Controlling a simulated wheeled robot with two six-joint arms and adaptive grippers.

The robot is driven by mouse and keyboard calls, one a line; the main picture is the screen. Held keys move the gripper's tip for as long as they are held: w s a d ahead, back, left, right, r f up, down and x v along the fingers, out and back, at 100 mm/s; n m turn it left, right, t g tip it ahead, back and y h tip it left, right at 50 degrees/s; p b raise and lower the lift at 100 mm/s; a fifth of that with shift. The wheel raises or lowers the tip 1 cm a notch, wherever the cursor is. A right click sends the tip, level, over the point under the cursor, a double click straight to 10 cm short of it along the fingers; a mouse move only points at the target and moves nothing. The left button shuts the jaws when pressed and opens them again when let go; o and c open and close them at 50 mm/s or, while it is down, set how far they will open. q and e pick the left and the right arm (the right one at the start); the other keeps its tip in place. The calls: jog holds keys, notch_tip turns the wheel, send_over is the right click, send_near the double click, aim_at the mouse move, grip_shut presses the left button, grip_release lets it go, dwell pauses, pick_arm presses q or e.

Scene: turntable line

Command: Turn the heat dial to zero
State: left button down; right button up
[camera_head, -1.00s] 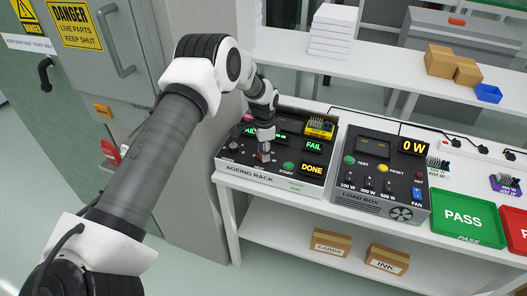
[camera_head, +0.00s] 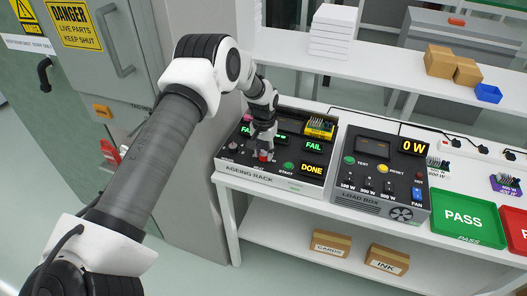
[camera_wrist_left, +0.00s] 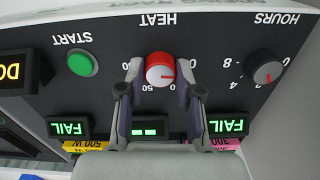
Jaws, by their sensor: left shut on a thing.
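The heat dial is a red round knob on the dark front panel of the ageing rack (camera_head: 262,180). In the left wrist view the heat dial (camera_wrist_left: 160,69) sits under the HEAT label, upside down in this picture, with a pale pointer line toward the right. My left gripper (camera_wrist_left: 161,72) has a finger on each side of the dial and is shut on it. In the head view my left gripper (camera_head: 263,154) reaches down onto the panel, and a bit of red shows at its tips. My right gripper is in neither view.
A dark HOURS knob (camera_wrist_left: 267,72) and a green START button (camera_wrist_left: 82,63) flank the dial. Lit FAIL displays (camera_wrist_left: 229,127) lie close to the gripper. The load box (camera_head: 382,177) stands right of the rack, with a green PASS tray (camera_head: 468,244) beyond it.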

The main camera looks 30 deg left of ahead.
aim_at(264, 154)
pick_arm(q)
jog(key=shift+s+f+n, duration=0.2)
jog(key=shift+f+n, duration=0.05)
jog(key=shift+n, duration=0.25)
jog(key=c, duration=0.8)
grip_release()
jog(key=shift+o, duration=0.2)
jog(key=shift+w, duration=0.2)
jog(key=shift+r, duration=0.1)
notch_tip(264, 154, up, 12)
